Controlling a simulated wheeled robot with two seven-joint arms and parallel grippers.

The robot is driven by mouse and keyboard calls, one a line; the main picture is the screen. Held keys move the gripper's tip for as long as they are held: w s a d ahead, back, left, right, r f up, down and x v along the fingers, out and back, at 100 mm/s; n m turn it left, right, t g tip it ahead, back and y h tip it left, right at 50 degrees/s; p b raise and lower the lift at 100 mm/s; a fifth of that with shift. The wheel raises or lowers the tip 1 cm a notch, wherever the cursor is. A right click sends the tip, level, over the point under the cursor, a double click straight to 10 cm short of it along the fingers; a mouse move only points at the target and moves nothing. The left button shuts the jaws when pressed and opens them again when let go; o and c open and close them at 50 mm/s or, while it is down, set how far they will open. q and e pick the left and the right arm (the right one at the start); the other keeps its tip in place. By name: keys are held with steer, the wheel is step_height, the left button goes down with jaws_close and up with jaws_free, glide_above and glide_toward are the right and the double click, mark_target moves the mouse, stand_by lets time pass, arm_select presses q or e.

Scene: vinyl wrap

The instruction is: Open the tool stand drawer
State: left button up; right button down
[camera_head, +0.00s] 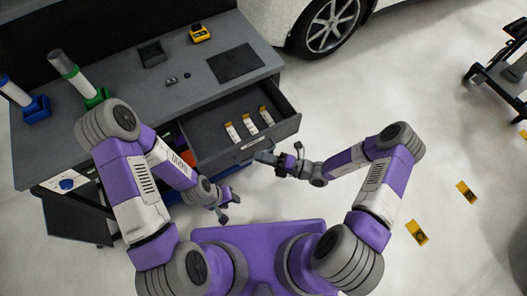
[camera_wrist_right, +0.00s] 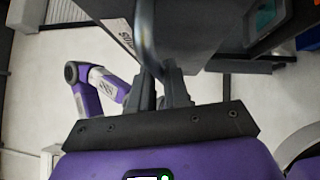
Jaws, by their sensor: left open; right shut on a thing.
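The tool stand drawer (camera_head: 277,138) is pulled out from the dark grey tool stand (camera_head: 120,90) in the head view, with its inside visible. Several small white-and-yellow packets (camera_head: 250,124) lie in it. My right gripper (camera_head: 268,158) is at the drawer's front. In the right wrist view its fingers (camera_wrist_right: 158,88) are closed around the curved metal drawer handle (camera_wrist_right: 146,38). My left gripper (camera_head: 230,207) is open and empty, low in front of the stand, apart from the drawer.
On the stand top are a yellow tape measure (camera_head: 200,33), a dark mat (camera_head: 235,64), and green (camera_head: 72,70) and blue (camera_head: 35,108) holders with white rolls. A car wheel (camera_head: 331,25) stands behind.

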steer(key=c, duration=1.2)
jaws_free()
steer(key=shift+o, duration=0.2)
steer(key=v, duration=0.7)
steer(key=shift+d, duration=0.3)
steer(key=shift+s+a, duration=0.1)
steer(key=shift+s, duration=0.05)
